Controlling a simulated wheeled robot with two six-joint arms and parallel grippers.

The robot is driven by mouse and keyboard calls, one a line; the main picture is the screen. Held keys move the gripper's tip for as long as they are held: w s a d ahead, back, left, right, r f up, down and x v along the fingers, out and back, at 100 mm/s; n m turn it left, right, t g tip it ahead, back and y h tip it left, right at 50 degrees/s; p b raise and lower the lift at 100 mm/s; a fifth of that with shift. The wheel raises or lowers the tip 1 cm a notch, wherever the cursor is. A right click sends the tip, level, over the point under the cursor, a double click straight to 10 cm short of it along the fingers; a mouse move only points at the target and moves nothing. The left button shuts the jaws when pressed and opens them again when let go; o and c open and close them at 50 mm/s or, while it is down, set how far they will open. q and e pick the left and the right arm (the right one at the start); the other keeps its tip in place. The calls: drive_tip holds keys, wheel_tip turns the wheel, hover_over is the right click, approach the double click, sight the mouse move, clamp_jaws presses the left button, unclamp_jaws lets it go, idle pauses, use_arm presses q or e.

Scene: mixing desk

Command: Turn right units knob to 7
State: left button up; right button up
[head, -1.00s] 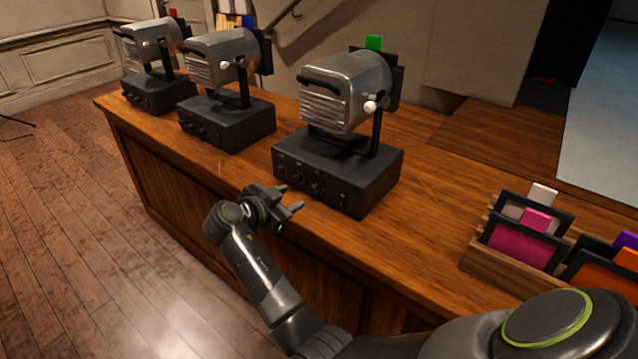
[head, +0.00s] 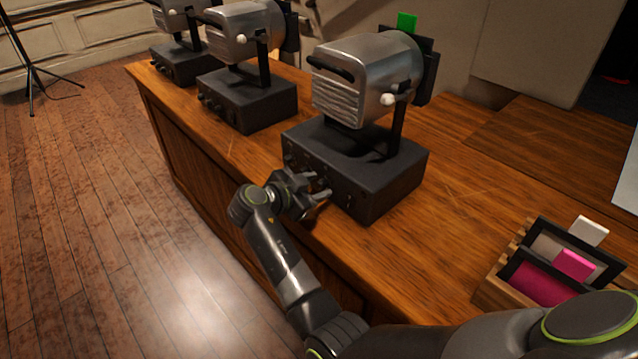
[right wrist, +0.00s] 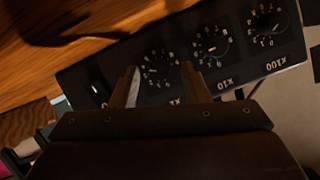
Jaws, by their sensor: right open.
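The right lamp unit, a silver lamp (head: 365,80) on a black control box (head: 395,180), stands on the wooden desk. In the right wrist view its panel (right wrist: 125,88) appears upside down, with three dials marked X1, X10 and X100. The units knob (right wrist: 155,72) is the X1 dial; its exact setting is too small to tell. My right gripper (head: 320,185) is open close in front of the box. In the right wrist view the fingers (right wrist: 158,68) appear on either side of the units knob; contact cannot be told. My left gripper is out of view.
The X10 knob (right wrist: 212,48) is close beside one finger, with the X100 knob (right wrist: 268,27) farther along. A small switch (right wrist: 97,88) is on the other side. Another lamp unit (head: 247,100) stands to the left. A wooden rack (head: 492,292) of coloured cards is at right.

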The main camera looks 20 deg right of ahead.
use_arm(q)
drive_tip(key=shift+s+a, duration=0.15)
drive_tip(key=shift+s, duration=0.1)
use_arm(e)
drive_tip(key=shift+a, duration=0.1)
